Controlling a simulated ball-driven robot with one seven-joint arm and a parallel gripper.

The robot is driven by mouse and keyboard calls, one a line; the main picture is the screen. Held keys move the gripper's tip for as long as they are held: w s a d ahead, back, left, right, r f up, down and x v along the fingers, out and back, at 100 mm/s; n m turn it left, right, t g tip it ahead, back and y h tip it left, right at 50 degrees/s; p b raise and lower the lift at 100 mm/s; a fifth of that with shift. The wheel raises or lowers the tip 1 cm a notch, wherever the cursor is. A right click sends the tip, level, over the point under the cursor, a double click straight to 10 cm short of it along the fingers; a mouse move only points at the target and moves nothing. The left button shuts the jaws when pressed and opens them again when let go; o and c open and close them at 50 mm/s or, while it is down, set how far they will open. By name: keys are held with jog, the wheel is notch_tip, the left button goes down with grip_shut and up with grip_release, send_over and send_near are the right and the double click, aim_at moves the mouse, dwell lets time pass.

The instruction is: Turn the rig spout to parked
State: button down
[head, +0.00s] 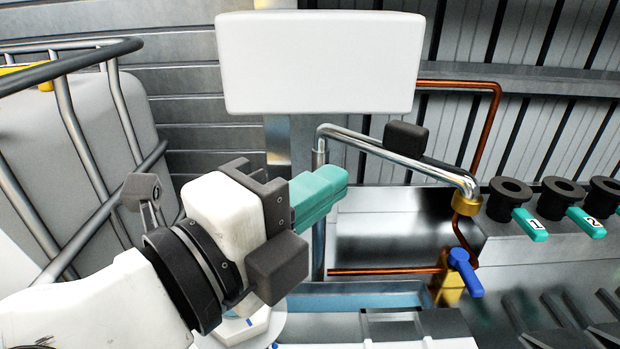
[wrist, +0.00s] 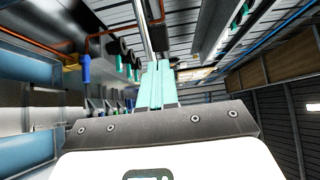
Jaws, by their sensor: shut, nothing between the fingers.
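The rig spout (head: 375,148) is a chrome pipe that runs from an upright post at the left to a brass nozzle (head: 466,205) at the right in the head view. A black block (head: 405,138) sits on the pipe. My gripper (head: 345,180) has teal fingers, shut and empty, left of the nozzle and in front of the post in the picture. In the wrist view my shut fingers (wrist: 157,65) point at the spout pipe (wrist: 146,32), which shows beyond their tips. I cannot tell whether they touch it.
A valve with a blue handle (head: 463,268) sits below the nozzle on copper piping. Several black taps with teal numbered handles (head: 528,224) line the right. A white blank panel (head: 320,62) hangs above. A metal-railed grey tank (head: 80,130) stands at the left.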

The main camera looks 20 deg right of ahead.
jog(key=p, duration=0.4)
send_near(396, 141)
jog(key=x, duration=0.5)
jog(key=shift+w+d+r, duration=0.1)
jog(key=shift+d+r, duration=0.1)
jog(key=shift+r, duration=0.05)
jog(key=shift+w+d+f, duration=0.2)
jog(key=shift+w+d, duration=0.15)
jog(key=shift+d, duration=0.3)
